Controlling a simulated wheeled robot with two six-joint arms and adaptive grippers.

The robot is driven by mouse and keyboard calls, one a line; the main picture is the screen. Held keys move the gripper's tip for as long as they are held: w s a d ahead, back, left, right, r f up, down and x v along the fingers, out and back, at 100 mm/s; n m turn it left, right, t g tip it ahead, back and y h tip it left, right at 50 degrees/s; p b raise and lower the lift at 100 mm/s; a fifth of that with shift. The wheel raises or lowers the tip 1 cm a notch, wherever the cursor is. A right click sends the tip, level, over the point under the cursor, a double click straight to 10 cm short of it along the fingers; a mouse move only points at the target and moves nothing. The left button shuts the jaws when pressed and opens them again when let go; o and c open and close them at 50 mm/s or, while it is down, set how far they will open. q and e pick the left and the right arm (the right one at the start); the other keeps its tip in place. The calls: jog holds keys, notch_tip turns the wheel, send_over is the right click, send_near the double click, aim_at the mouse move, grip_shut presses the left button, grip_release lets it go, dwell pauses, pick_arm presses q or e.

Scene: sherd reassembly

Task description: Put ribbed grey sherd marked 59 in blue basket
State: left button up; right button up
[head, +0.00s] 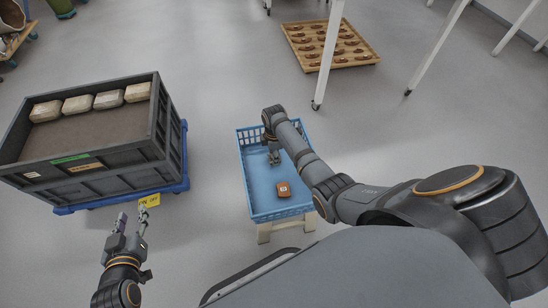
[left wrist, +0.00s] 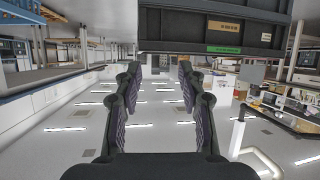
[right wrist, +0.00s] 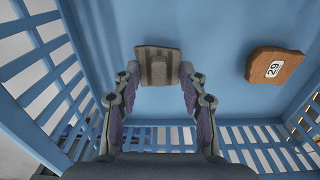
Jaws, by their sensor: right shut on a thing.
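The ribbed grey sherd (right wrist: 158,66) is between the fingertips of my right gripper (right wrist: 159,80), which is shut on it. No number shows on the side in view. In the head view my right gripper (head: 273,153) reaches down inside the blue basket (head: 245,165), near its far end. In the right wrist view the sherd is over the basket floor (right wrist: 210,40); I cannot tell whether it touches it. My left gripper (head: 133,218) is open and empty, out to the left, in front of the grey crate; it also shows in the left wrist view (left wrist: 152,72).
An orange-brown sherd marked 29 (right wrist: 275,65) lies in the basket's near part, also in the head view (head: 283,189). A large grey crate (head: 80,170) with pale blocks (head: 78,104) stands left. A wooden tray of brown pieces (head: 345,62) is at the back.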

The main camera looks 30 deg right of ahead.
jog(key=shift+f+b, duration=0.55)
pick_arm(q)
jog(key=w+r+t, duration=0.3)
jog(key=r+t, duration=0.2)
jog(key=r, duration=0.5)
jog(key=shift+w+a+r, duration=0.2)
jog(key=shift+w+r, duration=0.05)
jog(key=shift+r, duration=0.15)
pick_arm(e)
jog(key=shift+f, duration=0.15)
jog(key=o, duration=1.1)
